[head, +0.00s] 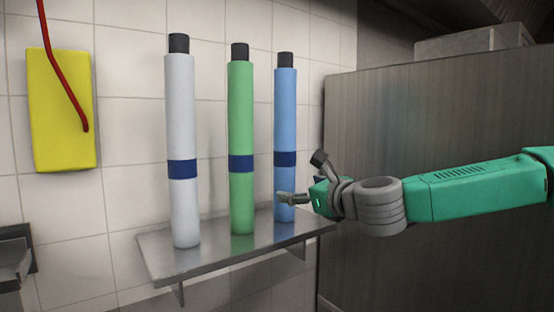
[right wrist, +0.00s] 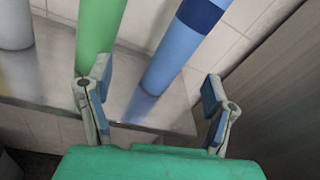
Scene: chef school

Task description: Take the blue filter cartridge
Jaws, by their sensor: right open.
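The blue filter cartridge (head: 285,130) stands upright at the right end of a metal wall shelf (head: 160,262). It has a black cap and a dark blue band. My right gripper (head: 298,198) is at its lower part, coming from the right. In the right wrist view the right gripper (right wrist: 155,100) is open, and the blue cartridge (right wrist: 180,55) stands beyond and between its two fingers. I cannot tell whether a finger touches it. The left finger is close to the green cartridge (right wrist: 100,30). My left gripper is not in view.
The green cartridge (head: 241,125) stands just left of the blue one, and a white cartridge (head: 181,120) stands farther left. A tall grey metal panel (head: 430,120) rises behind my right arm. A yellow board (head: 62,120) with a red hose (head: 62,70) is at the far left.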

